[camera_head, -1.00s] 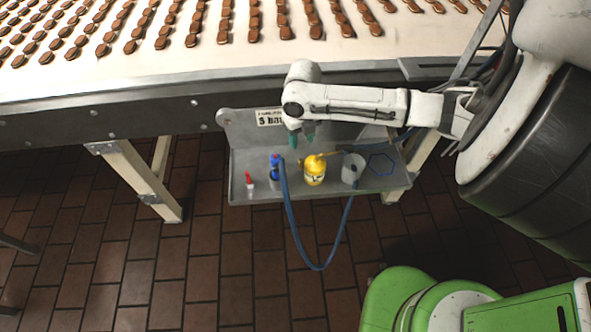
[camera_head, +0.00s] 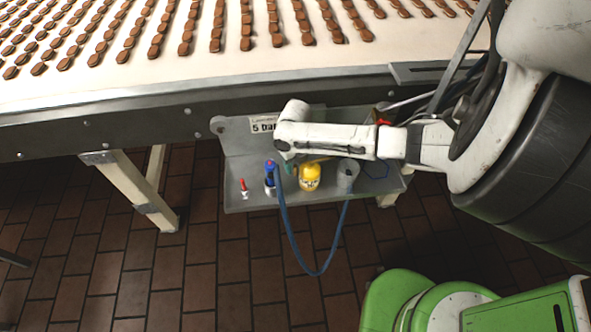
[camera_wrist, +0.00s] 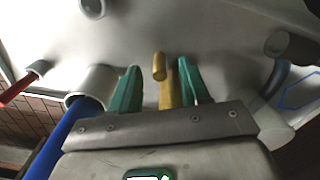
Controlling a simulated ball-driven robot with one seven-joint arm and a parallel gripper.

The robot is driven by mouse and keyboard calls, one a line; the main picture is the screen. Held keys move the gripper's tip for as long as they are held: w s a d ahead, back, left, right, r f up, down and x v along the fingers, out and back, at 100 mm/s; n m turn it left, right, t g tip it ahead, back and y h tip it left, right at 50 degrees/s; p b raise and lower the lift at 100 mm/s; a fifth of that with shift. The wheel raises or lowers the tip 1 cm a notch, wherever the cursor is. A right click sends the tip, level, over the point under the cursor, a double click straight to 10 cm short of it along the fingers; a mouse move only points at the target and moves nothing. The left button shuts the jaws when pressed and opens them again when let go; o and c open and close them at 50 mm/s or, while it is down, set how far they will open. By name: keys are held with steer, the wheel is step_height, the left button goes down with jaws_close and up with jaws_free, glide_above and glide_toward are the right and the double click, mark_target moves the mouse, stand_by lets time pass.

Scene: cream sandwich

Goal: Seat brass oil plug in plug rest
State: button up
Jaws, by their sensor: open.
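A brass-coloured piece with a rounded end (camera_wrist: 159,66) shows between my fingers in the wrist view. It looks like the plug, but I cannot tell whether it joins the yellow oil can (camera_head: 310,178) on the shelf. My gripper (camera_wrist: 160,74) is open, one green finger on each side, with gaps between them and the piece. In the head view my gripper (camera_head: 290,168) is mostly hidden by my arm, just left of the can. A short grey open tube (camera_wrist: 92,8) shows at the wrist view's top. I cannot tell whether it is the plug rest.
The grey shelf (camera_head: 240,205) hangs below the conveyor (camera_head: 200,75) with rows of biscuits.

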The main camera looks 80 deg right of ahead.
steer(key=shift+f, duration=0.1)
jaws_close()
stand_by(0.4)
